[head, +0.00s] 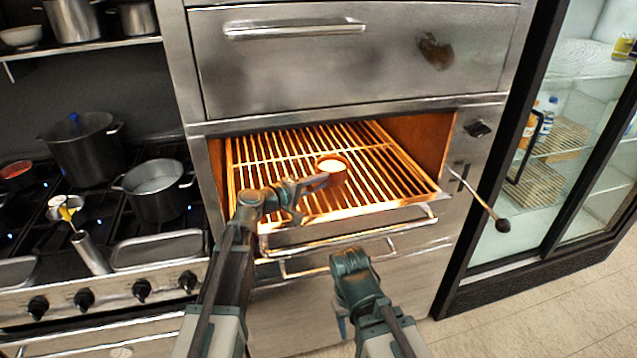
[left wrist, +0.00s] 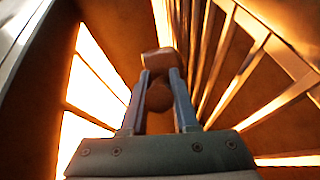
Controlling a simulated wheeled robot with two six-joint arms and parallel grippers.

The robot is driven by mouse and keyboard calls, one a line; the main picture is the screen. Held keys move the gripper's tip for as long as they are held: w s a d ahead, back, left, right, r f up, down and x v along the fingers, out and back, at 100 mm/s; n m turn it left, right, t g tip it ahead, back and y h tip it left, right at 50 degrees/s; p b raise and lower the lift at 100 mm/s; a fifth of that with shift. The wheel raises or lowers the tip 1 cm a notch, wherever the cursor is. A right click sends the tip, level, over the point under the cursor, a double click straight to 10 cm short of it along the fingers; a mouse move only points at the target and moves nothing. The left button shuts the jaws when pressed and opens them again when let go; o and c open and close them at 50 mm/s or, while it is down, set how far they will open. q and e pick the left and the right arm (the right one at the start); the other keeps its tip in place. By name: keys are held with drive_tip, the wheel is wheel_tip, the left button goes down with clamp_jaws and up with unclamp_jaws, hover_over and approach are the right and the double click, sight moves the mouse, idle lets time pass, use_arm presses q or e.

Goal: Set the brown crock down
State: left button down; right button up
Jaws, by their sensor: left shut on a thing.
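The brown crock (head: 333,177) is a small round pot with a pale, brightly lit top, inside the open oven in the head view. My left gripper (head: 316,184) reaches in from the left and is shut on it. In the left wrist view the brown crock (left wrist: 157,62) sits between the two fingers of my left gripper (left wrist: 158,85). The crock is over the oven rack (head: 395,180); I cannot tell whether it touches the bars. My right arm shows in front of the oven, but its gripper fingers are hidden.
The rack is otherwise bare, with free room around the crock. Oven walls (head: 432,148) close in its sides. A handle bar (head: 350,222) crosses the front. A stove with a dark stockpot (head: 85,150) and a grey pot (head: 156,203) stands left; a glass-door fridge (head: 540,170) stands right.

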use_arm(q)
drive_tip(key=shift+f+b, duration=0.5)
drive_tip(key=shift+b, duration=0.05)
drive_tip(key=c, duration=0.6)
unclamp_jaws()
drive_tip(key=p+v, duration=0.2)
drive_tip(key=v, duration=1.1)
drive_tip(key=shift+s+a, duration=0.25)
drive_tip(key=shift+a, duration=0.05)
